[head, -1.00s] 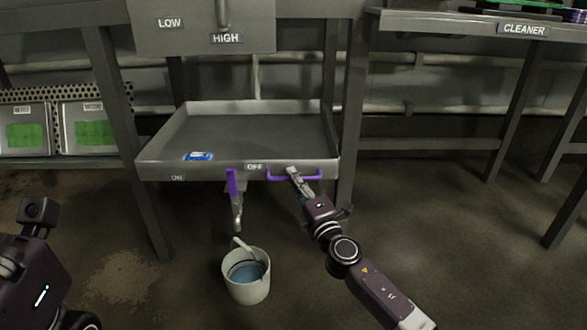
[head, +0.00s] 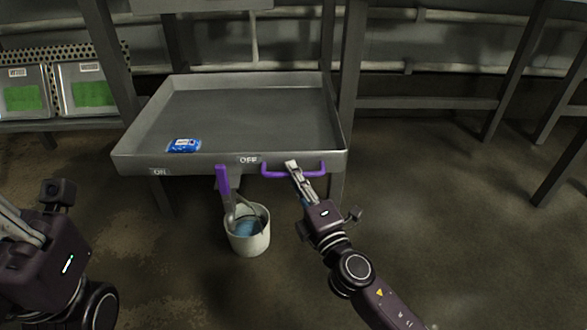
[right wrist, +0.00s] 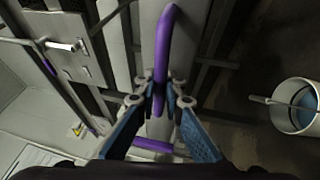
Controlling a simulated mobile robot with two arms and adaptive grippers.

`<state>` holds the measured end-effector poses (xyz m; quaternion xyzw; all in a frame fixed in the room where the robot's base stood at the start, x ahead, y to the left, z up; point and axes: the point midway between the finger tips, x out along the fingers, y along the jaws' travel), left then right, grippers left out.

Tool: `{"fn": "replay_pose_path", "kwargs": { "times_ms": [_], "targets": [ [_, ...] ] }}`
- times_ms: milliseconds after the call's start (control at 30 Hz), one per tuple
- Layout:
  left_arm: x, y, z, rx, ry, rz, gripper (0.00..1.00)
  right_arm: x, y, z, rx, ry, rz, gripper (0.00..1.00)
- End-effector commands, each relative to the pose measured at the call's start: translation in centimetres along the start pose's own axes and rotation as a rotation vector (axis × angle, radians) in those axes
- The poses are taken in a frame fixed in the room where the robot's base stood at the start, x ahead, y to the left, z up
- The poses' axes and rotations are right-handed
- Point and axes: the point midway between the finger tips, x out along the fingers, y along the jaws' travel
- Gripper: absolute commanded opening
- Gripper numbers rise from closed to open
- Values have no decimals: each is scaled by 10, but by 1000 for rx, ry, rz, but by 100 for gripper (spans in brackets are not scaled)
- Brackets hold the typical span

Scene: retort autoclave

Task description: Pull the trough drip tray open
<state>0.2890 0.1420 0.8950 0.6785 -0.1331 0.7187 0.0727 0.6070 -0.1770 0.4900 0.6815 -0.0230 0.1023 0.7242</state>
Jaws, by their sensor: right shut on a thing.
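The trough drip tray (head: 230,162) is a wide grey metal tray with low walls, and it juts out from the frame toward me. Its purple handle (head: 265,171) is on the right part of the front wall, near the OFF label. My right gripper (head: 293,166) is shut on this handle. In the right wrist view the fingers (right wrist: 160,98) close around the purple bar (right wrist: 165,45). My left gripper (head: 22,228) is partly in view at the left edge, away from the tray; its fingertips are cut off.
A blue packet (head: 184,145) lies in the tray's front left. A purple lever (head: 222,180) hangs below the front wall, above a white bucket (head: 249,242) of bluish liquid on the floor. Bins with green contents (head: 88,92) stand at the left. Floor to the right is clear.

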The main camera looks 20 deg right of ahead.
Motion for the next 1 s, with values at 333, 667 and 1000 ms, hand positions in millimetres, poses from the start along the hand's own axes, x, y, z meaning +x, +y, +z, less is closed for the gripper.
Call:
{"fn": "replay_pose_path", "kwargs": {
  "times_ms": [333,667,1000],
  "targets": [
    [1,0,0,0,2,1,0,0,-1,0,0,0,-2,15],
    [2,0,-1,1,5,3,0,0,0,0,0,0,-1,27],
    [2,0,-1,1,5,2,0,-26,-2,0,3,-1,-4,27]
  ]
}}
